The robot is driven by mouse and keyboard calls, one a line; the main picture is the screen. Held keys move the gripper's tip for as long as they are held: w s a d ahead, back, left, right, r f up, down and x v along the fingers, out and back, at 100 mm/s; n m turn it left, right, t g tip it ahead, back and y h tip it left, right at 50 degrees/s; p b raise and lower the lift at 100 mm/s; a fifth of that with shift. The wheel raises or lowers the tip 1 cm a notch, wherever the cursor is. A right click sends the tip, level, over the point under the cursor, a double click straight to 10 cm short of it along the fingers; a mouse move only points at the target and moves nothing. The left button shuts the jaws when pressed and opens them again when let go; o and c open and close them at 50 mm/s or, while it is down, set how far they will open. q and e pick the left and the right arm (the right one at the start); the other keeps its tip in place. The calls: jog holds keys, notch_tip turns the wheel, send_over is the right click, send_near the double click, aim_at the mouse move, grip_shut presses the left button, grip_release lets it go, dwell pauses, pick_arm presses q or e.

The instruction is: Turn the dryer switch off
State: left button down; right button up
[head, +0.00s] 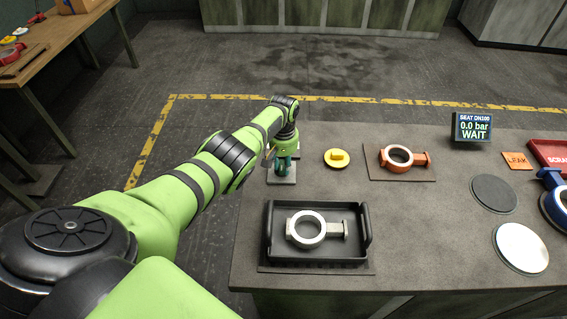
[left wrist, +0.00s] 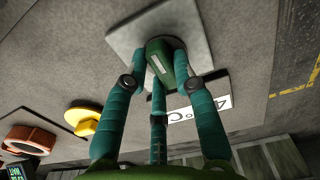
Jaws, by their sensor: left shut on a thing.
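The dryer switch shows in the left wrist view as a dark green knob (left wrist: 161,58) with a white mark on top. It stands on a pale grey square plate (left wrist: 122,36). The plate also shows in the head view (head: 281,180) at the left end of the worktop. My left gripper (head: 283,163) reaches down over the knob, its teal fingers shut around it; in the head view they hide most of the knob. A white label (left wrist: 196,107) with "°C" lies beside the plate, partly hidden by a finger. My right gripper is not in view.
A yellow knob (head: 337,157) sits just right of the switch. An orange ring casting (head: 397,157) lies on a mat beyond it. A black tray (head: 269,244) holds a white ring casting (head: 308,229) in front. A display (head: 472,127) reads "0.0 bar WAIT". Bare worktop lies in the middle.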

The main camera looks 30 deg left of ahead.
aim_at(283, 165)
pick_arm(q)
jog(key=c, duration=1)
grip_release()
jog(key=shift+w+r, duration=0.1)
notch_tip(283, 165, up, 12)
